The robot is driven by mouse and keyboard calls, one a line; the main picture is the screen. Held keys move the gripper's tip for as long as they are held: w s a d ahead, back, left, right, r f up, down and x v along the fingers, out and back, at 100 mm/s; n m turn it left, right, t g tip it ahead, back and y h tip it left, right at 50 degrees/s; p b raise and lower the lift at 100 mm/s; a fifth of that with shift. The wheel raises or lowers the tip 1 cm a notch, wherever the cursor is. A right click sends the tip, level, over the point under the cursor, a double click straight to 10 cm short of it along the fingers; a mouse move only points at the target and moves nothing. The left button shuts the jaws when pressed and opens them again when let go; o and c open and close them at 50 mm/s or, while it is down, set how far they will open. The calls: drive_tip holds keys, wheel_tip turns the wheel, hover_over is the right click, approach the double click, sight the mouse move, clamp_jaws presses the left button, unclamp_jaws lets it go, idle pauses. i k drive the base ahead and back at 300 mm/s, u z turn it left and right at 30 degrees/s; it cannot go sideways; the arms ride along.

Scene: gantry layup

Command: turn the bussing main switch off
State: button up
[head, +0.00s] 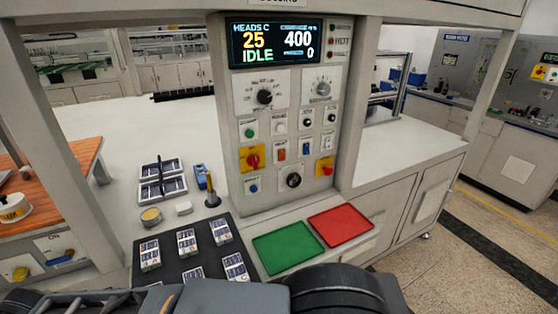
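The bussing control panel (288,200) stands upright in the middle of the head view, under a partly cut-off sign. A red rotary handle on a yellow plate (252,159) is at its lower left. A second red control on a yellow plate (325,167) is at its lower right. The labels are too small to tell which is the main switch, and the handle positions are unclear. The display (277,42) is lit and reads 25, IDLE, 400 and 0. My arm crosses the bottom edge, below and apart from the panel; my gripper's fingers are not in view.
Other knobs, buttons and rockers crowd the panel, including a black knob (293,180) between the yellow plates. A green tray (288,247) and a red tray (341,225) lie below it. A dark mat (169,271) with several cells lies left. Frame posts flank the bench.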

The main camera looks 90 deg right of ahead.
sight(253, 159)
drive_tip(key=z, duration=0.6)
drive_tip(key=k, duration=0.35)
drive_tip(key=z, duration=3.95)
drive_tip(key=k, duration=0.95)
drive_tip(key=u, duration=1.65)
drive_tip(key=i, duration=0.5)
drive_tip(key=u, duration=0.05)
